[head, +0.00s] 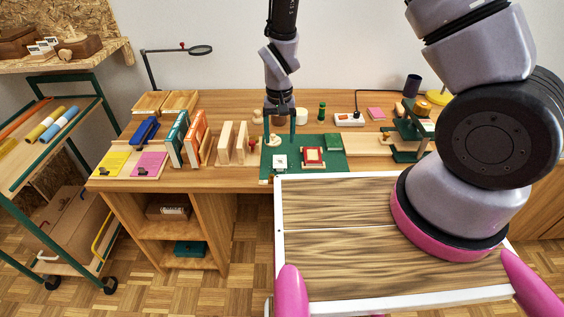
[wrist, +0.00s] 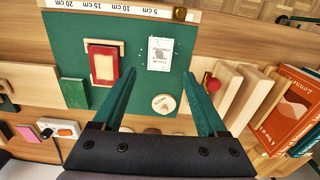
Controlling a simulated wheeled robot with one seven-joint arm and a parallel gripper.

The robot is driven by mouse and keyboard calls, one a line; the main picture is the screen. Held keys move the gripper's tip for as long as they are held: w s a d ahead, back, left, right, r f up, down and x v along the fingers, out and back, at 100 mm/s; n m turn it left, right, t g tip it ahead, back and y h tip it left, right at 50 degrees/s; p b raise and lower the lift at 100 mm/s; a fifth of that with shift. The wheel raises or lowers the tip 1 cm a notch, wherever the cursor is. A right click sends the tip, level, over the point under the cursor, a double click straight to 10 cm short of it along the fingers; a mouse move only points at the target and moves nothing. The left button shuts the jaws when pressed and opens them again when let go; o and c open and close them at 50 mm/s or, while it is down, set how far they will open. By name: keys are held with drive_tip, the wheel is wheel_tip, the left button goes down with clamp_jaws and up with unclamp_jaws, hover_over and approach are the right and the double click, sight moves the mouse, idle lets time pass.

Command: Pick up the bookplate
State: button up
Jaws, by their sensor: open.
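The bookplate appears to be the small white printed card (wrist: 159,54) lying flat on the green cutting mat (wrist: 58,38) in the wrist view. It also shows as a small white piece with dark print near the front left of the mat in the head view (head: 280,162). My gripper (head: 279,138) has two green fingers, spread apart and empty, pointing down over the mat. In the wrist view the fingertips (wrist: 162,74) lie on either side of the card's near edge, with the card beyond and between them. The gripper is apart from the card; its exact height is unclear.
A round wooden piece (wrist: 163,104) lies between the fingers. A ruler (wrist: 110,8) runs along the mat's edge. Upright wooden bookends (wrist: 237,95) and books (wrist: 280,118) stand close to the right finger.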

sight(280, 161)
wheel_tip(280, 161, down, 9)
drive_tip(key=shift+r, duration=0.2)
idle(0.3)
drive_tip(key=c, duration=0.8)
drive_tip(key=shift+r, duration=4.05)
drive_tip(key=shift+c, duration=0.3)
